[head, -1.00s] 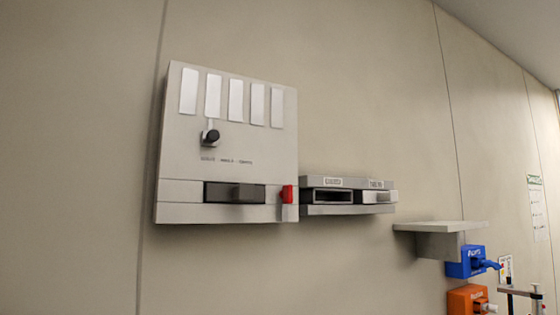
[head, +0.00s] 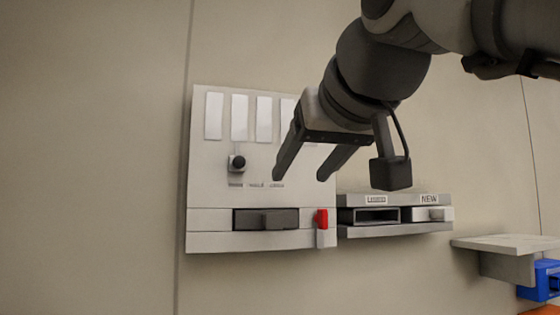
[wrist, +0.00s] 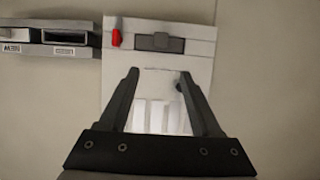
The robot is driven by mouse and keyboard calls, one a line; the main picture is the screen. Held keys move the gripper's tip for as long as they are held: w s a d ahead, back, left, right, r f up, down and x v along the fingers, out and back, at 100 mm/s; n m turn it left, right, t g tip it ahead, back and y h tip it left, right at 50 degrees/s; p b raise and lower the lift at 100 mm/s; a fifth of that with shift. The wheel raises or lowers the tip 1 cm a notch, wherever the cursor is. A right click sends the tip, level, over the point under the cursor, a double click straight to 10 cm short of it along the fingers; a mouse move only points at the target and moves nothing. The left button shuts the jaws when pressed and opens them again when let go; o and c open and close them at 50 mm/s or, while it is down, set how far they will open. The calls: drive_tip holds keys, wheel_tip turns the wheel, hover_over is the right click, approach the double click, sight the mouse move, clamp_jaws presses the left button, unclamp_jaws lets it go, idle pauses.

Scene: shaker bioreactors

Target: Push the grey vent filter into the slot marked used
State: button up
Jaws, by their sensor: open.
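The grey vent filter (head: 266,219) appears to be the grey block with a raised grip in the dark recess low on the wall panel (head: 210,243). It also shows in the wrist view (wrist: 159,43), where the scene is upside down. Right of the panel is a two-slot holder (head: 394,234). Its left slot (head: 377,216) looks empty, under a label too blurred to read surely. Its right slot, marked NEW, holds a pale block (head: 436,214). My gripper (head: 302,178) is open and empty in front of the panel, apart from the filter; its fingers also show in the wrist view (wrist: 158,74).
A red latch-like piece (head: 322,219) sits right of the recess. A black knob (head: 237,162) and pale strips (head: 213,116) are above. A shelf (head: 505,243) and a blue object (head: 540,279) are at lower right. The wall at left is bare.

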sight(275, 214)
drive_tip(key=p+x, duration=0.1)
drive_tip(key=x, duration=1.6)
drive_tip(key=shift+w+f, duration=0.1)
drive_tip(key=shift+f, duration=0.05)
clamp_jaws()
drive_tip(key=shift+s+d, duration=0.1)
drive_tip(key=shift+s, duration=0.4)
drive_tip(key=shift+s+d, duration=0.1)
drive_tip(key=shift+s, duration=0.25)
drive_tip(key=shift+s+d+b, duration=0.15)
drive_tip(key=shift+s+b, duration=0.2)
drive_tip(key=shift+s, duration=0.15)
drive_tip(key=shift+s+d, duration=0.1)
drive_tip(key=shift+s, duration=0.1)
